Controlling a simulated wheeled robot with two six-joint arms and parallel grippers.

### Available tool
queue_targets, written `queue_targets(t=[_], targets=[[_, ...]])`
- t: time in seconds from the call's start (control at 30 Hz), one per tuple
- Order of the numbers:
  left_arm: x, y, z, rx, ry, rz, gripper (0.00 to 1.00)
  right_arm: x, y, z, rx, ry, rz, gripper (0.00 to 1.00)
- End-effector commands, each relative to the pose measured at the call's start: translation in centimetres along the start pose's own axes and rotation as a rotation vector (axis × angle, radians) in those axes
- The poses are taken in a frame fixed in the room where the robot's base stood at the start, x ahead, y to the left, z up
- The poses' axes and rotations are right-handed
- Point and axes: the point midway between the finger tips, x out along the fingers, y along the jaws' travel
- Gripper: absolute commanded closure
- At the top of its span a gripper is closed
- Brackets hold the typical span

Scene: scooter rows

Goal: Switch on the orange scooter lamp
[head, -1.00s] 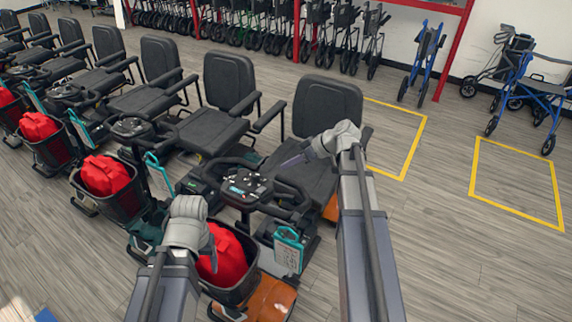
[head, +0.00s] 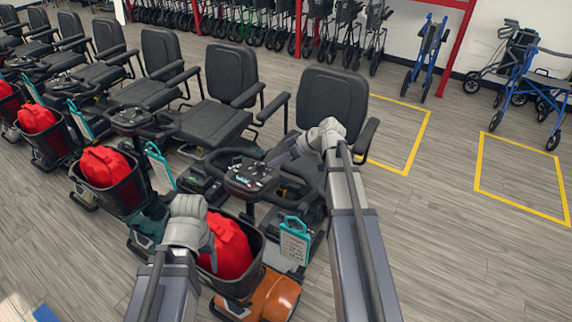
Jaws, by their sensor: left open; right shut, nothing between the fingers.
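The orange scooter (head: 274,297) is the nearest one, at the right end of the row. Its orange front lies low between my arms. Its black control panel (head: 250,174) with small buttons sits on the tiller. I cannot make out which part is the lamp switch or whether the lamp is lit. My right gripper (head: 280,157) is shut and empty, its tip pointing left just beside the panel's right side; I cannot tell if it touches.
Several more scooters with black seats (head: 212,127) and red bags stand in a row to the left. A teal tag (head: 294,241) hangs at the orange scooter's front. Yellow floor outlines (head: 408,160) and blue walkers (head: 535,85) are at the right.

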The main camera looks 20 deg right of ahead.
Motion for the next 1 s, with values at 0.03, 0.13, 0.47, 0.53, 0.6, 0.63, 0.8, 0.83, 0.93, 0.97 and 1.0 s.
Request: queue_targets(t=[0.03,0.13,0.47,0.53,0.6,0.63,0.8,0.83,0.93,0.97,1.0], targets=[[1.4,0.1,-0.1,0.000,0.000,0.000,0.30,1.6,0.2,0.4,-0.001,-0.001,-0.001,1.00],[2.7,0.2,-0.1,0.000,0.000,0.000,0.30,3.0,0.2,0.8,0.000,0.000,0.000,1.00],[5.0,0.5,-0.3,0.000,0.000,0.000,0.30,4.7,0.0,2.7,0.000,0.000,0.001,1.00],[5.1,0.5,-0.3,0.000,0.000,0.000,0.30,4.8,0.0,2.8,0.000,0.000,0.001,1.00],[5.2,0.5,-0.3,0.000,0.000,0.000,0.30,4.9,0.0,2.8,0.000,0.000,0.001,1.00],[5.2,0.5,-0.3,0.000,0.000,0.000,0.30,4.9,0.0,2.8,0.001,0.000,0.001,1.00],[5.2,0.5,-0.3,0.000,0.000,0.000,0.30,4.8,0.0,2.8,0.001,0.000,0.001,1.00],[5.2,0.5,-0.3,0.000,0.000,0.000,0.30,4.8,0.0,2.8,0.001,0.000,0.001,1.00],[5.2,0.5,-0.3,0.000,0.000,0.000,0.30,4.8,0.0,2.8,0.000,0.000,0.001,1.00],[5.2,0.5,-0.3,0.000,0.000,0.000,0.30,4.9,0.0,2.8,0.001,0.000,0.001,1.00],[5.3,0.5,-0.3,0.000,0.000,0.000,0.30,5.0,0.0,2.9,0.000,0.000,0.001,1.00]])
